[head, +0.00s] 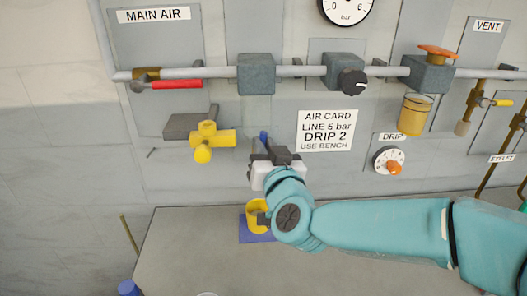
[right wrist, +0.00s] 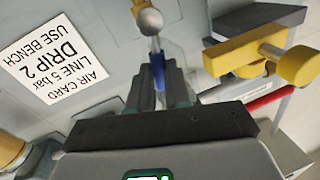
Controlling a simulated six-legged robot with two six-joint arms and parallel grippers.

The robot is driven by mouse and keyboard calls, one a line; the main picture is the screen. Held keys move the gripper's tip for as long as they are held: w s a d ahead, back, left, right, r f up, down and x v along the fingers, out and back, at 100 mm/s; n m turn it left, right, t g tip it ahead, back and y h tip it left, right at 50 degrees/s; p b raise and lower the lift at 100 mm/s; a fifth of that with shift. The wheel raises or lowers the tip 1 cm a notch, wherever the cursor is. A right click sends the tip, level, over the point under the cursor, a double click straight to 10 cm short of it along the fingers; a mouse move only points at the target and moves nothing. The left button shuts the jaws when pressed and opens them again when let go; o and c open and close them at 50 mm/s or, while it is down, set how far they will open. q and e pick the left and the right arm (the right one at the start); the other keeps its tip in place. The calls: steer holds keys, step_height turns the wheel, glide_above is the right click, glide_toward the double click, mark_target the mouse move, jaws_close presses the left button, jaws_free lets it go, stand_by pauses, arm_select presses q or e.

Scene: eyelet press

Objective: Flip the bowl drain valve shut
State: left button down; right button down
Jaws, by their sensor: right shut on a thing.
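A small blue lever (head: 263,137) shows just above my right gripper (head: 268,154) in the head view, below the grey block on the pipe. In the right wrist view, which is turned upside down, the blue lever (right wrist: 158,72) lies between the two dark fingers of my right gripper (right wrist: 160,90), which is shut on it. A grey ball-shaped part (right wrist: 149,21) is at the lever's far end. A faint clear shape, perhaps the bowl, shows around it. The gripper hides much of the valve in the head view. My left gripper is not in view.
A yellow valve (head: 208,139) sticks out left of my gripper. A yellow cup (head: 259,217) stands on a blue mat (head: 246,237) below it. The pipe (head: 215,72) crosses the wall above. A drip dial (head: 389,160) is at the right. The bench's left part (head: 180,245) is mostly clear.

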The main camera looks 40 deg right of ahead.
steer(key=s+d+f+m+h+b, duration=0.1)
steer(key=f+m+h+b, duration=0.1)
steer(key=m+b, duration=0.7)
steer(key=s+d+f+m+h+b, duration=0.1)
steer(key=d+f+m+b, duration=0.1)
steer(key=m+b, duration=0.7)
steer(key=shift+f+h+b, duration=0.4)
steer(key=shift+f+b, duration=0.5)
steer(key=shift+b, duration=0.85)
steer(key=shift+d, duration=0.1)
steer(key=c, duration=1.1)
jaws_free()
steer(key=shift+s, duration=0.1)
steer(key=shift+f+p+v, duration=0.2)
steer(key=shift+p+v, duration=0.55)
steer(key=shift+v, duration=7.3)
